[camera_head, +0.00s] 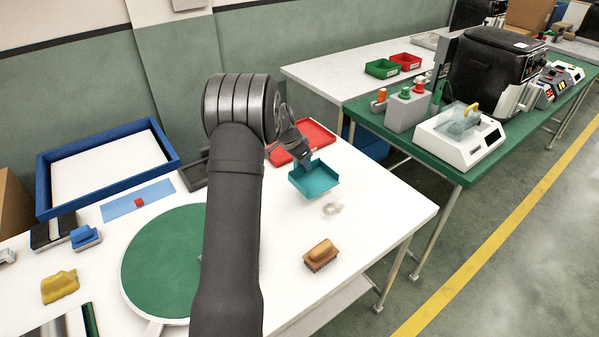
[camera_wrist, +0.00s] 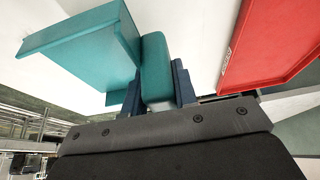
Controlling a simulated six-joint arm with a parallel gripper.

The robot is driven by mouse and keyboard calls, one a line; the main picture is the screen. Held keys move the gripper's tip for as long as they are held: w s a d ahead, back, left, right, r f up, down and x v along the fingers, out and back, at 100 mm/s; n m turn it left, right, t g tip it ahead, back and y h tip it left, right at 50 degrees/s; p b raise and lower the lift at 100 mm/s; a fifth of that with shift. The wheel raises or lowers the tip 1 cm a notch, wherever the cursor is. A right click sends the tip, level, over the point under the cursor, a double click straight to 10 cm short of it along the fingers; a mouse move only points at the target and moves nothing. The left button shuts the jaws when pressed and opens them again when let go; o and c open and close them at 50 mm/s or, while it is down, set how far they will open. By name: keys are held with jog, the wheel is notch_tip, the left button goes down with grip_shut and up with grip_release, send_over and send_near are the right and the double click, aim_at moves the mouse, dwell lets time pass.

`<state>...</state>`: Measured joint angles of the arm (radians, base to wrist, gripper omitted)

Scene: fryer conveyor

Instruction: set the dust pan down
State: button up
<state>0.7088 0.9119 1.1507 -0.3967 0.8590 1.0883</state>
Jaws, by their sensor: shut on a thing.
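The teal dust pan (camera_head: 314,182) is at the right part of the white table in the head view. I cannot tell whether it touches the table top. It also shows in the wrist view (camera_wrist: 85,45), where its short handle (camera_wrist: 156,70) sits between my two dark blue jaws. My gripper (camera_head: 305,160) is shut on that handle, at the back edge of the pan. The gripper also fills the lower part of the wrist view (camera_wrist: 158,88). My arm hides part of the table to the left of the pan.
A red tray (camera_head: 318,132) lies just behind the pan. A small clear-looking pile (camera_head: 332,209) and a brown brush (camera_head: 321,255) lie in front of it. A green round mat (camera_head: 160,262), blue-framed tray (camera_head: 168,154) and yellow cloth (camera_head: 60,286) are left. Bare table lies right of the pan.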

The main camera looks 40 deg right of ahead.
jog(key=shift+w+a+f, duration=0.2)
jog(key=shift+w+f, duration=0.25)
jog(key=shift+w, duration=0.25)
jog(key=shift+f, duration=1.95)
jog(key=shift+f, duration=0.1)
jog(key=o, duration=1)
jog(key=v, duration=1.2)
